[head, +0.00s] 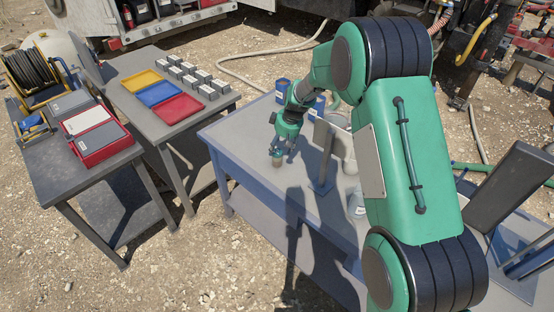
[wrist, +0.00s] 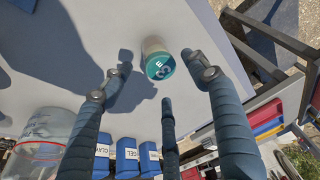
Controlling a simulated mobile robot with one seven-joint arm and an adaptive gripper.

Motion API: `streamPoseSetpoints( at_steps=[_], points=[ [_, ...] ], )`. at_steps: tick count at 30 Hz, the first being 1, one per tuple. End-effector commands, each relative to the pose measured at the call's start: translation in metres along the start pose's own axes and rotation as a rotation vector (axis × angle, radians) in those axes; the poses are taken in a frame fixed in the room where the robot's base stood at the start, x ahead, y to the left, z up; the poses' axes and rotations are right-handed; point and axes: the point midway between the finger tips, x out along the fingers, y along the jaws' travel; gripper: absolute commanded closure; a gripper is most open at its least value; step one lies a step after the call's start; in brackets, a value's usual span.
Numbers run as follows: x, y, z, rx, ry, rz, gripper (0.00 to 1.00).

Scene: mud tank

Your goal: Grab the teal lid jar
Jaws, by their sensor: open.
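The teal lid jar (wrist: 157,63) stands on the grey table top. In the wrist view its round teal lid with white marks faces me, and a pale side shows. My gripper (wrist: 158,82) is open, with its dark fingers spread on both sides of the jar and a third finger below it. I cannot tell whether any finger touches the jar. In the head view my gripper (head: 278,151) points down just over the jar (head: 277,161), of which only a small brownish part shows; the lid is hidden there.
Blue containers (wrist: 127,157) with white labels stand in a row, near a large clear vessel (wrist: 38,138). An upright grey plate on a stand (head: 323,150) is right of my gripper. The blue-framed table (head: 245,150) is clear at its left front. Another table (head: 150,62) holds coloured trays.

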Motion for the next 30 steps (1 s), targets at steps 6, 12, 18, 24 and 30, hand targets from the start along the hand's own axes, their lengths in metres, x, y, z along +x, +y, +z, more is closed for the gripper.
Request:
streamPoseSetpoints(
  at_steps=[6,12,18,24,30],
  points=[
    [0.002,0.000,0.000,0.000,-0.001,0.000,0.40],
    [0.019,-0.001,0.000,-0.001,-0.001,-0.001,0.40],
    [0.043,-0.002,0.000,0.000,-0.002,-0.001,0.40],
    [0.052,-0.002,-0.001,-0.001,0.000,0.001,0.40],
    [0.052,-0.002,-0.001,0.000,0.000,0.001,0.40]
  ],
)
